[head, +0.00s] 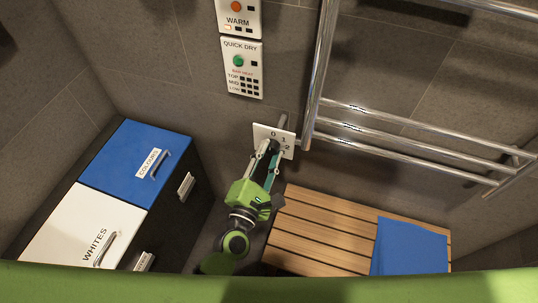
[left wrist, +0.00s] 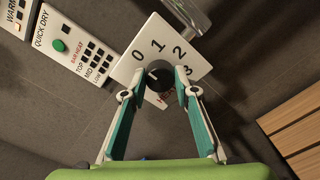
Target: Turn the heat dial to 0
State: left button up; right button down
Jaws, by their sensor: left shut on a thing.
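The heat dial is a dark round knob (left wrist: 158,73) on a white plate (head: 261,129) on the tiled wall. The plate is marked 0, 1, 2 and 3 in the left wrist view, where it appears tilted. A small light mark on the knob seems to point up and left, roughly toward 0; its exact setting is hard to tell. My left gripper (head: 271,150) is at the plate, its two fingers on either side of the knob and shut on it. Red lettering below the knob is partly hidden. My right gripper is not in view.
A QUICK DRY panel (head: 242,84) with a green button is above the dial, a WARM panel (head: 239,30) above that. Chrome towel rails (head: 400,145) stand close at right. A slatted wooden bench (head: 310,232) holds a blue towel (head: 410,248). Blue-and-white laundry bins (head: 120,165) stand left.

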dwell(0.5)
pick_arm(q)
jog(key=o, duration=1.1)
jog(key=v, duration=1.2)
